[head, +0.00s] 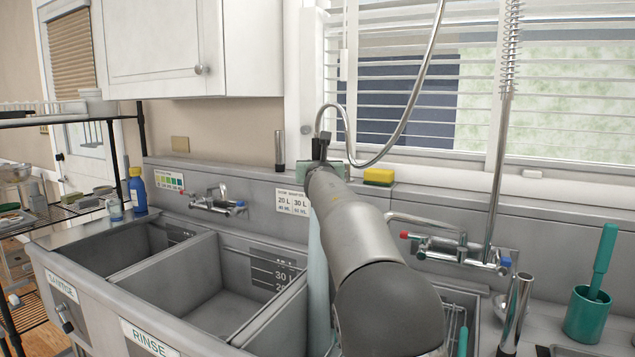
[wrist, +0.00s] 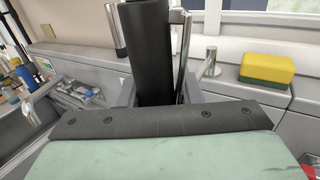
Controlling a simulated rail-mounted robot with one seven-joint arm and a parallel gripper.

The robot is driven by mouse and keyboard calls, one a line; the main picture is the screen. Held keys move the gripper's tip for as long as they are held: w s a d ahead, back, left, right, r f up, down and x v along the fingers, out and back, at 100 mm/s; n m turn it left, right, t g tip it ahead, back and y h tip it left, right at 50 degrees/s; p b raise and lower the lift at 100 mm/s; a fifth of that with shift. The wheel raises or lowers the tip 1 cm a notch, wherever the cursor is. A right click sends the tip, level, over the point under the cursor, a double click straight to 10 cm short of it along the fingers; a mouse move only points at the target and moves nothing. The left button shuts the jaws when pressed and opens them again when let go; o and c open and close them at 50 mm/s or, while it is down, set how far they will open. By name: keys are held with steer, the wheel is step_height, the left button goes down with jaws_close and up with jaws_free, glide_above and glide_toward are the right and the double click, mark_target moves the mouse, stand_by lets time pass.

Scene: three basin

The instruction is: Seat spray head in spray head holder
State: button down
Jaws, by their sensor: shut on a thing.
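My gripper (wrist: 155,92) is shut on the dark handle of the spray head (wrist: 150,45). The handle stands roughly upright between the fingers, with a chrome lever along its right side. In the head view the spray head (head: 321,143) shows only as a small dark part past the end of my arm, which hides most of my gripper. Its hose arches up from it. An upright dark tube (head: 279,150) on the back ledge, left of the spray head and apart from it, may be the spray head holder; I cannot be sure.
Behind the spray head runs the sink's backsplash, with a yellow-green sponge (head: 378,176) on its ledge. Two taps (head: 215,203) (head: 455,248) stick out from it. The hose (head: 412,90) hangs from a spring riser (head: 508,60). Open basins (head: 215,275) lie below; a green pot (head: 588,315) stands right.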

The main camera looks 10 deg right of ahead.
steer(key=shift+d, duration=0.1)
steer(key=shift+f+b, duration=0.45)
steer(key=shift+b, duration=0.1)
steer(key=shift+r, duration=0.1)
steer(key=c, duration=0.9)
jaws_free()
steer(key=shift+w+d, duration=0.1)
steer(key=shift+c, duration=0.2)
steer(key=s+a+b, duration=0.3)
steer(key=s+b, duration=0.1)
steer(key=s, duration=1.3)
steer(key=shift+s, duration=0.15)
